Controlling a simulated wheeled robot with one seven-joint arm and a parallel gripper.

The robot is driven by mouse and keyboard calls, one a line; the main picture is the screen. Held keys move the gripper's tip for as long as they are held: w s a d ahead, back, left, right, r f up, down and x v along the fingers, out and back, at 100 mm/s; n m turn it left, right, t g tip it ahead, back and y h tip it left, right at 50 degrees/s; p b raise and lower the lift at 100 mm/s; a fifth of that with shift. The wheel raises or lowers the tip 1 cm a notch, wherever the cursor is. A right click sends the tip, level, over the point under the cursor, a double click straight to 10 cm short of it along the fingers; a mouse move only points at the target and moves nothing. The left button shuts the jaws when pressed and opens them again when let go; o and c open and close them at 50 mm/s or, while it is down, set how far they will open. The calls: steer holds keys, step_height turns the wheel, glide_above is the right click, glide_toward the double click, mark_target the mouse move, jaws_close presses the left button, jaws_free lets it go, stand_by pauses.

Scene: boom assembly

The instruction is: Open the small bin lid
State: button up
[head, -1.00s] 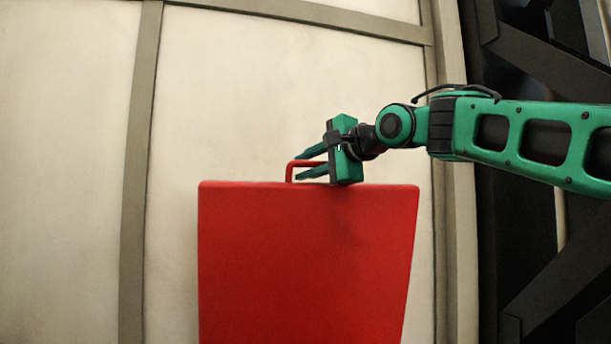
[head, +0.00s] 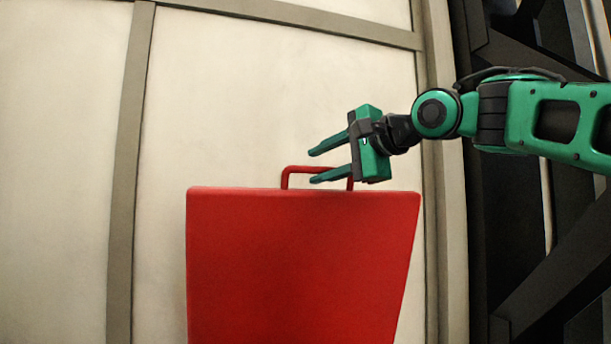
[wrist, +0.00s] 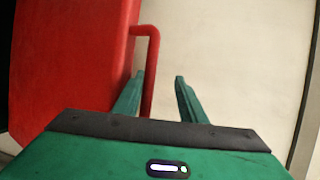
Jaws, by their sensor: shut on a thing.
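The red bin lid (head: 300,265) faces me in the head view and fills the left of the wrist view (wrist: 70,60). Its red loop handle (head: 300,169) rises from the top edge and also shows in the wrist view (wrist: 148,60). My gripper (head: 313,167) is at the right half of the handle and is shut on it. The bar lies close along the left finger in the wrist view, with a visible gap to the right finger. The lid's hinge and the bin's inside are out of view.
A pale panelled wall (head: 230,80) with grey-brown strips (head: 125,170) stands behind the lid. Dark beams (head: 545,240) stand at the right. The space left of the lid and above the handle looks free.

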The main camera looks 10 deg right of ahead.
steer(key=shift+o, duration=0.3)
steer(key=shift+s+d+r, duration=0.85)
steer(key=shift+s+d, duration=0.05)
steer(key=shift+s, duration=0.2)
steer(key=shift+s+d+r, duration=0.1)
steer(key=shift+s+r, duration=0.15)
steer(key=shift+s, duration=0.7)
steer(key=o, duration=0.3)
steer(key=shift+s, duration=0.2)
steer(key=shift+v, duration=0.85)
steer(key=c, duration=0.4)
steer(key=shift+o, duration=0.2)
steer(key=s+d+f, duration=0.2)
steer(key=s+d, duration=0.3)
steer(key=s, duration=0.3)
steer(key=shift+s+d, duration=0.2)
steer(key=shift+s, duration=0.15)
